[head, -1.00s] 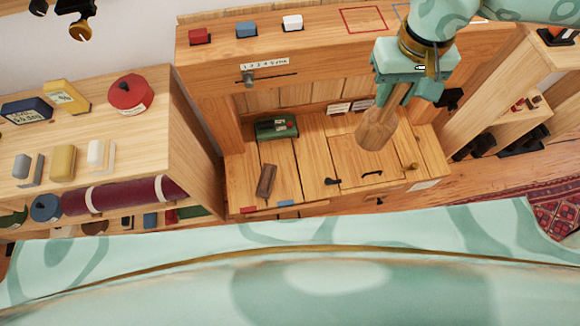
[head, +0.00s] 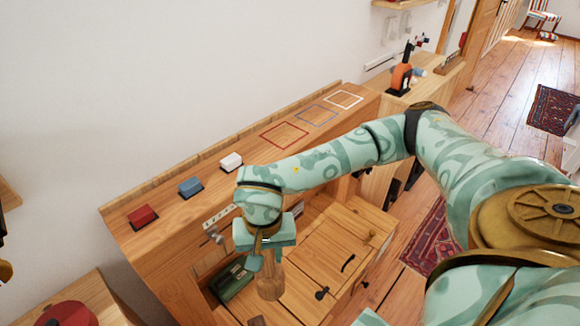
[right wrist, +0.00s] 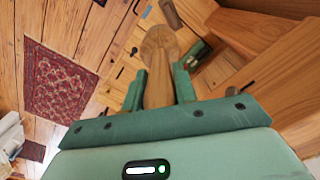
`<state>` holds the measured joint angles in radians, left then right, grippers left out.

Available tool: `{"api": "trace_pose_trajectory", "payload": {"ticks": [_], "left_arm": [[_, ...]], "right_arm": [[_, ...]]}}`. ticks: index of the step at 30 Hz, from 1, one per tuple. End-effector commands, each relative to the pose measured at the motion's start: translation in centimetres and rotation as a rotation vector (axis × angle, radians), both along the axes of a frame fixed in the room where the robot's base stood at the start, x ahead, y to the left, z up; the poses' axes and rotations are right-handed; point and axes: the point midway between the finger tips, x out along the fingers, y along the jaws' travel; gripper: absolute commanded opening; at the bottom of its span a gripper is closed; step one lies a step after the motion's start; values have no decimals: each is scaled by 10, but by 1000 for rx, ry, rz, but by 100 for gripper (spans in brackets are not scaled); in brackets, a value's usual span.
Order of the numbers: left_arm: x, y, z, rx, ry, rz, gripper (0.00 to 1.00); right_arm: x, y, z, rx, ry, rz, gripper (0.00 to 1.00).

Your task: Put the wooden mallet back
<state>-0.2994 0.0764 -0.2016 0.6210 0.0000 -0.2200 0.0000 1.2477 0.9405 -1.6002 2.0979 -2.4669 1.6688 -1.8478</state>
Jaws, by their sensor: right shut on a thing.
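My right gripper (head: 268,258) is shut on the wooden mallet (head: 270,282), which hangs below it, over the wooden bench. In the right wrist view the two green fingers hold the mallet's handle (right wrist: 157,92) between them, and its rounded wooden head (right wrist: 158,46) points away from me. The gripper hides part of the mallet in the head view. My left gripper is not in view.
The shelf top (head: 160,235) holds a red block (head: 143,217), a blue block (head: 190,187) and a white block (head: 231,161). Beyond them are empty red, blue and white outlined squares (head: 284,135). A green box (head: 232,281) lies on the bench. A red rug (head: 430,240) is at right.

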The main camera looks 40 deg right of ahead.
Motion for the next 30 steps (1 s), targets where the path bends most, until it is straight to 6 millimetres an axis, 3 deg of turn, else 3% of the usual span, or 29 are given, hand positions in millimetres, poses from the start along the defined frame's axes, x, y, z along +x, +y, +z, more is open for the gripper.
{"api": "trace_pose_trajectory", "payload": {"ticks": [1, 3, 9, 12, 18, 23, 30], "left_arm": [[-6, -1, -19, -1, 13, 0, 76], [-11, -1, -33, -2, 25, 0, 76], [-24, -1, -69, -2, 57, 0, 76], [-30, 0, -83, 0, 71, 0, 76], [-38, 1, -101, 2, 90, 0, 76], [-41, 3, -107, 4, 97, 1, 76], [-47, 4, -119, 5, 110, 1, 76]], "right_arm": [[-4, -6, -37, -1, 15, -75, 2], [-8, -15, -73, -2, 15, -190, 2], [-28, -46, -169, -7, 14, -505, 2], [-41, -61, -206, -7, 11, -632, 2], [-62, -84, -254, -4, 5, -801, 2], [-72, -94, -271, -2, 1, -870, 2], [-54, -102, -285, 1, -4, -888, 2]]}}
